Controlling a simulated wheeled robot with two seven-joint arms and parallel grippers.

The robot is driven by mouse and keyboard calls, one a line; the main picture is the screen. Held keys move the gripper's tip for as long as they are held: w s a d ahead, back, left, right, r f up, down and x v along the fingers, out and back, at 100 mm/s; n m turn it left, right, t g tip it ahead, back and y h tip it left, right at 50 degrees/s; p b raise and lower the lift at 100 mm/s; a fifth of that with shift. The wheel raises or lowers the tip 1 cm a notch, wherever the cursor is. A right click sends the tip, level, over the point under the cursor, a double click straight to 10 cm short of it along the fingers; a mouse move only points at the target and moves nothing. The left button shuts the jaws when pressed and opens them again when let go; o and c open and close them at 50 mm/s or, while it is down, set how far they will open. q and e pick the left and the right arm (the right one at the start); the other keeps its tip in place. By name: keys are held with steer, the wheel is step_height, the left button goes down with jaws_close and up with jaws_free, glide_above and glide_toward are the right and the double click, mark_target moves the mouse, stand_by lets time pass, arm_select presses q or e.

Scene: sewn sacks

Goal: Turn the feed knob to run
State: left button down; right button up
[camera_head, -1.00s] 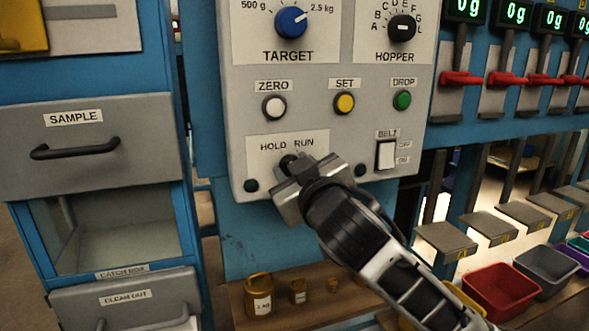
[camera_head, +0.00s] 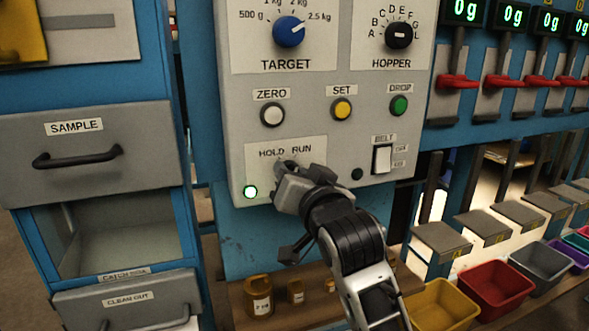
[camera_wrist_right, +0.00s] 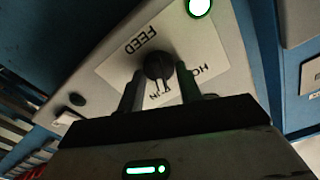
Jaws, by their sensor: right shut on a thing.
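The feed knob (camera_wrist_right: 158,66) is a small dark knob on the white label plate (camera_head: 315,153) marked HOLD and RUN, low on the grey control panel (camera_head: 236,120). My right gripper (camera_head: 287,172) is at this knob from below and hides most of it in the head view. In the right wrist view its two fingers (camera_wrist_right: 160,88) are shut on the knob, one on each side. My left gripper is not in view.
Above are the ZERO, SET and DROP buttons (camera_head: 342,110) and the TARGET knob (camera_head: 288,32). The BELT switch (camera_head: 382,159) is close on the right. Brass weights (camera_head: 258,294) stand on a shelf below. Coloured bins (camera_head: 495,288) stand at the lower right.

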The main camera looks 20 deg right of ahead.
steer(key=shift+m, duration=0.6)
steer(key=shift+p, duration=0.3)
steer(key=o, duration=1)
steer(key=shift+c, duration=0.2)
